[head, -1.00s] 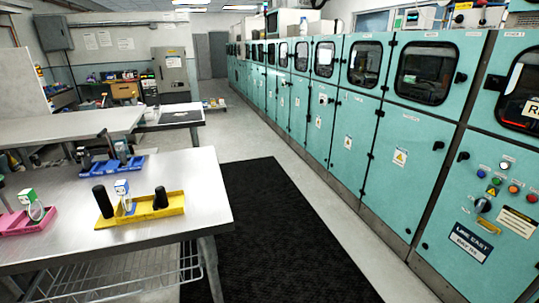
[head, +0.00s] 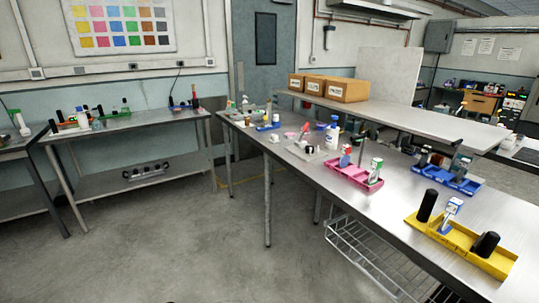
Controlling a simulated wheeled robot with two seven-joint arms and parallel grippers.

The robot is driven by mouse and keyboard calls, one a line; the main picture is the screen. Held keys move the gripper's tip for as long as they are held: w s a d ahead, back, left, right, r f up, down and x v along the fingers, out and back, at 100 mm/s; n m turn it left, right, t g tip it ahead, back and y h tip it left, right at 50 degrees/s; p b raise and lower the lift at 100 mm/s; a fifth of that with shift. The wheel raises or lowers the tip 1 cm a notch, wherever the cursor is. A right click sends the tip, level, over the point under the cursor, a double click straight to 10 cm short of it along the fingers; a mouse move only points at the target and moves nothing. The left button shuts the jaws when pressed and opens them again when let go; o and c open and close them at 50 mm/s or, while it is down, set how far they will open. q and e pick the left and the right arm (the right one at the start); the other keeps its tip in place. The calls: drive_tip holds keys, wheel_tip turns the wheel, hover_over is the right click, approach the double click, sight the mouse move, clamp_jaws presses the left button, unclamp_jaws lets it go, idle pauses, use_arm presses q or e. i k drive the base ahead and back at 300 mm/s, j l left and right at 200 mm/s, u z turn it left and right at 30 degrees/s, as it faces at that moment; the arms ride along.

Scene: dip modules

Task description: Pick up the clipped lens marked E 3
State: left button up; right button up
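No mark E 3 can be read at this size, so I cannot tell which piece is the clipped lens. A blue-and-white clip-like piece (head: 450,213) stands in the yellow tray (head: 462,252) at the right, between two black cylinders (head: 427,205). A green-and-white piece (head: 375,170) stands in the pink tray (head: 350,177), beside a blue-and-red one (head: 345,156). A blue tray (head: 452,182) behind holds dark upright pieces. Neither of my grippers is in view.
The trays stand on a long steel table (head: 400,208) with a wire shelf (head: 375,262) below. A side bench (head: 130,122) is at the left. The floor (head: 170,245) in front is clear.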

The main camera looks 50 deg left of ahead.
sight(344, 162)
drive_tip(key=u, duration=1)
drive_tip(key=i+j, duration=0.15)
drive_tip(key=i, duration=0.2)
drive_tip(key=i+j, duration=0.2)
drive_tip(key=i, duration=0.2)
drive_tip(key=i+j, duration=0.15)
drive_tip(key=i, duration=0.2)
